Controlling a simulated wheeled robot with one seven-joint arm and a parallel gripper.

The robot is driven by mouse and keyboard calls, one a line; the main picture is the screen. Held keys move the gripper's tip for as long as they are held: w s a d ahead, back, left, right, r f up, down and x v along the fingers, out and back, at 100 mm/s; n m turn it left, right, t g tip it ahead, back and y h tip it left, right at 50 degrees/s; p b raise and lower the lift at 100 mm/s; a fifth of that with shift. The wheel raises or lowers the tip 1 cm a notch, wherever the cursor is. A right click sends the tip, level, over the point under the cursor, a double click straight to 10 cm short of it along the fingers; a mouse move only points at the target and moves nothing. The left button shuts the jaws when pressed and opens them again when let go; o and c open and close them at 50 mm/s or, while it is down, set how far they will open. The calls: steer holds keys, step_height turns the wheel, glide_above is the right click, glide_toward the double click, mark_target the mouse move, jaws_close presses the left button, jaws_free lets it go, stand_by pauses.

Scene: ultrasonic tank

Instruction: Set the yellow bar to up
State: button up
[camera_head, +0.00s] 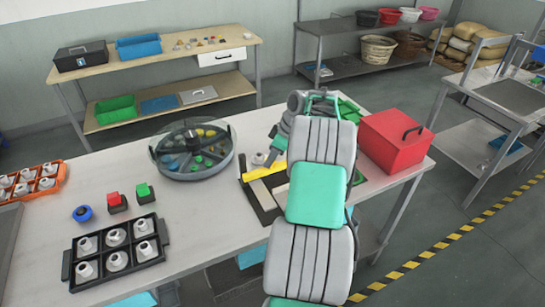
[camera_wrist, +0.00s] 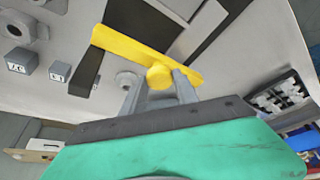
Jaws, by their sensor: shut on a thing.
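The yellow bar (camera_head: 263,171) sits on a dark panel on the bench, just left of my arm in the head view. In the wrist view the yellow bar (camera_wrist: 125,48) lies slanted, from upper left down to the right, with a round yellow knob (camera_wrist: 160,76) near its right part. My gripper (camera_wrist: 161,83) has its two grey fingers at the bar around the knob and is shut on it. The exact finger contact is partly hidden by the fingers. In the head view my arm hides the right side of the panel.
A red toolbox (camera_head: 393,142) stands close right of my arm. A round clear-lidded tank (camera_head: 193,165) is to the left. A black tray (camera_head: 76,262) with white fittings, a red button block (camera_head: 116,200) and a green one (camera_head: 145,192) stand on the bench's left half.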

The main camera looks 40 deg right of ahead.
jaws_close()
stand_by(0.9)
